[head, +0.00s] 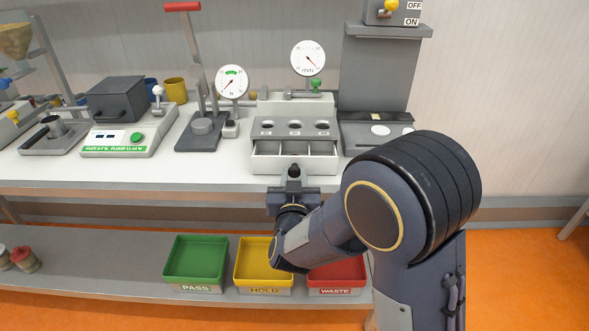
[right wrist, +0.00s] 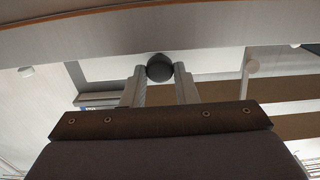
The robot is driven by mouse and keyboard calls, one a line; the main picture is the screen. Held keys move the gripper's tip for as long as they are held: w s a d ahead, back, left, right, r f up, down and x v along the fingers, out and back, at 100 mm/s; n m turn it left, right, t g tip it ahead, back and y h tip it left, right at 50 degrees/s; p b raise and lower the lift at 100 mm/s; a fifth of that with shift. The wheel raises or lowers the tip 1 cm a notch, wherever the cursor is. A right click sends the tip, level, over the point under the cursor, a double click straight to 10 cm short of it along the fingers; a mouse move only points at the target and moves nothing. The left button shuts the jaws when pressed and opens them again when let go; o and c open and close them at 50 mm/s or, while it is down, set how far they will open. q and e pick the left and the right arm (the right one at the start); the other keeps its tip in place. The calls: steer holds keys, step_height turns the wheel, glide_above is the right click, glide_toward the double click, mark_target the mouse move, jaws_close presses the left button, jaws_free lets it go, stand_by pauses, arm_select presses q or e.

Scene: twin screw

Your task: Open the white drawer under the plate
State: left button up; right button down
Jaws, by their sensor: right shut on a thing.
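The white drawer (head: 262,163) sits below the grey plate (head: 267,124) with three round holes, on the white bench. It is pulled out some way, so its divided compartments show from above; they look empty. Its dark round knob (head: 294,171) is at the middle of the drawer front. My right gripper (head: 294,180) is at the front of the drawer, shut on the knob. In the right wrist view the knob (right wrist: 160,67) sits between the two fingertips. My left gripper is not in view.
A grey box device (head: 116,98) is further left. Green (head: 195,258), yellow (head: 264,256) and red (head: 340,272) bins rest on the lower shelf, below my right arm.

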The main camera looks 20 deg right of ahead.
steer(key=shift+v, duration=1)
steer(key=shift+s+a, duration=0.1)
steer(key=shift+s, duration=0.15)
steer(key=shift+s+a, duration=0.1)
steer(key=shift+s, duration=0.2)
steer(key=c, duration=1.1)
jaws_free()
steer(key=shift+c, duration=0.2)
steer(key=v, duration=0.7)
steer(key=shift+s, duration=0.4)
